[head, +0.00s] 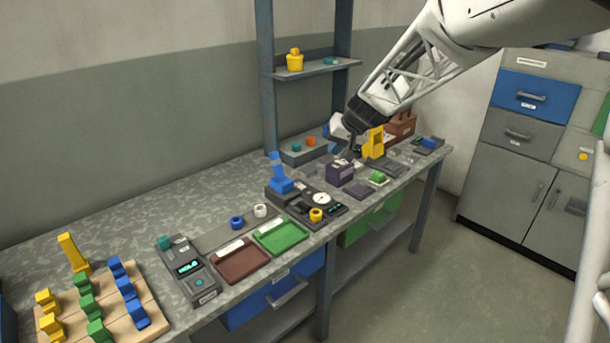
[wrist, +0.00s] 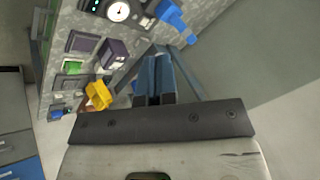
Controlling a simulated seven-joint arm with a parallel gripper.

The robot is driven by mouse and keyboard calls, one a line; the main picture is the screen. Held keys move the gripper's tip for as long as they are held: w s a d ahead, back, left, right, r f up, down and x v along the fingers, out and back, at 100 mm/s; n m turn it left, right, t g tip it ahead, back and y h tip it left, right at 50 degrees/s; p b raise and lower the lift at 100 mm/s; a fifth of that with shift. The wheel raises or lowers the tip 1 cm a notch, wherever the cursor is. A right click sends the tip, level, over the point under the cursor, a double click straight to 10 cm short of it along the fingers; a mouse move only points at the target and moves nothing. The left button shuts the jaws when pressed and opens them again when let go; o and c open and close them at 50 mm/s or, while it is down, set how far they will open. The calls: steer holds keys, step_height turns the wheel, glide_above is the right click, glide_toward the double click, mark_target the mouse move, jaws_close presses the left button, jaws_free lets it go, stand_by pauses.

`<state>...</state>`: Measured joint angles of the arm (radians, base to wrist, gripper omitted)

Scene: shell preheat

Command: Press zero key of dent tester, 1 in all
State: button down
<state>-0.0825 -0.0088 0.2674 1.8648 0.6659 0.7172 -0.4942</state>
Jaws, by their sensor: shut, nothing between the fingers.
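The dent tester cannot be named for sure. One candidate is a dark station with a white dial (head: 321,198), a blue upright lever (head: 279,180) and a small lit display, at mid-bench. Its dial (wrist: 118,11) and blue lever (wrist: 174,18) also show at the top of the wrist view. The other is a grey meter (head: 200,286) with a lit display and a round button, at the bench front. No key marking is readable. My gripper (head: 352,143) is shut and empty above the bench's far part, beyond the dial station; its fingers (wrist: 162,58) show in the wrist view.
A purple block (head: 340,172) and a yellow upright piece (head: 374,143) stand below and beside my gripper. Brown (head: 240,272) and green (head: 297,243) trays lie between the two devices. A wooden rack (head: 150,318) with coloured pegs is front left. The back-left bench is clear.

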steer(key=w+a+f+y, duration=0.1)
steer(key=w+a+f, duration=0.15)
steer(key=w, duration=0.35)
steer(key=w+a+f, duration=0.2)
steer(key=w+f, duration=0.2)
steer(key=w, duration=0.3)
steer(key=t+y, duration=0.1)
steer(key=t, duration=0.1)
glide_above(303, 186)
step_height(303, 186, down, 12)
steer(key=shift+f, duration=0.25)
steer(key=shift+f, duration=4.2)
steer(key=shift+f, duration=0.9)
steer(key=shift+r, duration=0.85)
